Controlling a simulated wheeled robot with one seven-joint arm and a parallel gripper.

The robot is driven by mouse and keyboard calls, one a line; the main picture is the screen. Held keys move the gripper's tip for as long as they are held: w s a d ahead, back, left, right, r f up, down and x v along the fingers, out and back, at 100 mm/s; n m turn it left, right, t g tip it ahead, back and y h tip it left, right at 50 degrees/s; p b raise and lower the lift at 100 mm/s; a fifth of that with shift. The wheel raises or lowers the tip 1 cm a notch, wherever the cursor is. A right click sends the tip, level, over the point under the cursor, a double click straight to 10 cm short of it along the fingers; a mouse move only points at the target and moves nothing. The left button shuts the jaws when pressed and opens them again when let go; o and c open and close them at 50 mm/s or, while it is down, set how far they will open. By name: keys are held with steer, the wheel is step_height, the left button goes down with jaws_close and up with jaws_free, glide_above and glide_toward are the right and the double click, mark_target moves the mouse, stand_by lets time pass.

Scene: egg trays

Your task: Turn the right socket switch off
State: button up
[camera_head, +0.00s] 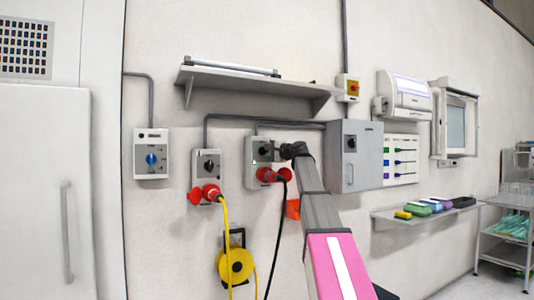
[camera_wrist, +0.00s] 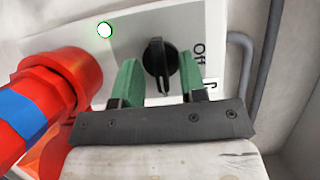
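The right socket box (camera_head: 252,155) is light grey, with a red plug and a black cable hanging from it. In the wrist view its black rotary knob (camera_wrist: 158,62) points roughly up and down in the picture, beside a label reading "Off". A round light (camera_wrist: 104,30) with a green rim shows left of the knob. My gripper (camera_wrist: 159,66) is open, one green finger on each side of the knob, with visible gaps. It reaches the box from the right in the head view (camera_head: 283,151), where my arm hides part of the box.
The red plug (camera_wrist: 75,75) is close left of my fingers. A middle socket (camera_head: 207,163) with a yellow cable and a blue-knob box (camera_head: 151,155) are to the left. A shelf (camera_head: 240,81) hangs above. A grey cabinet (camera_head: 358,157) is to the right.

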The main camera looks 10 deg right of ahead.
jaws_close()
